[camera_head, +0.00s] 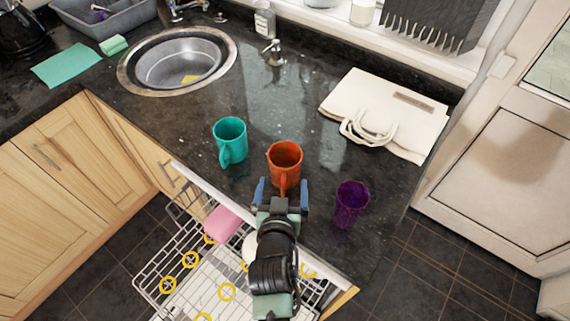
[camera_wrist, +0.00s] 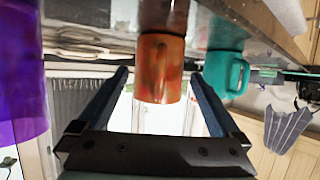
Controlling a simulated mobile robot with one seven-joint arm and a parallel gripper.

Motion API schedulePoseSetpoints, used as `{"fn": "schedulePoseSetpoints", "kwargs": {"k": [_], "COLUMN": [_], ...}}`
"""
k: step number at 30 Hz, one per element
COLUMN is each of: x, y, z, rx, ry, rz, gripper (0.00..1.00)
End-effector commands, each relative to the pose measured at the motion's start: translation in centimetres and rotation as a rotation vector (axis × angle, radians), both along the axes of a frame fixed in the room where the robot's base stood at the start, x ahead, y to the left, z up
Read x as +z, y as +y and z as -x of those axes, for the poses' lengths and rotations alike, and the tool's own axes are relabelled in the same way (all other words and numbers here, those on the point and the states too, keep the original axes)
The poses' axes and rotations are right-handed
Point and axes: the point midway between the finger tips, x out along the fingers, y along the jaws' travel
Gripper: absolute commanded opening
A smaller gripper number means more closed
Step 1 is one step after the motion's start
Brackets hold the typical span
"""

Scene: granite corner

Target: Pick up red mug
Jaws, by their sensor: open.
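The red mug (camera_head: 285,158), orange-red in colour, stands upright on the dark granite counter with its handle toward my gripper. My gripper (camera_head: 283,184) is open at the near side of the mug, its two blue fingers apart around the line of the handle. In the wrist view, which is upside down, the mug (camera_wrist: 162,60) shows between and beyond the fingertips (camera_wrist: 159,74), its handle facing the camera. Whether a finger touches the mug cannot be told.
A teal mug (camera_head: 230,140) stands left of the red mug; a purple cup (camera_head: 350,203) stands to the right. A folded cream bag (camera_head: 410,118) lies behind. A round sink (camera_head: 176,62) is at back left. The open dishwasher rack (camera_head: 190,262) is below the counter edge.

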Motion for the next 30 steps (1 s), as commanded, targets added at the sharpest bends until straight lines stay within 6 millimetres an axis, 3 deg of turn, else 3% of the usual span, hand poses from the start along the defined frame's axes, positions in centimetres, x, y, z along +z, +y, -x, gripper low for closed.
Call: {"fn": "schedulePoseSetpoints", "kwargs": {"k": [6, 16, 30], "x": [-0.7, -1.0, -1.0], "y": [-0.2, -0.2, -0.2], "z": [-2.2, -2.6, -2.6], "rx": [0.0, 0.0, 0.0], "ry": [-0.001, 0.0, 0.0], "rz": [0.0, 0.0, 0.0], "gripper": [1.0, 1.0, 0.17]}}
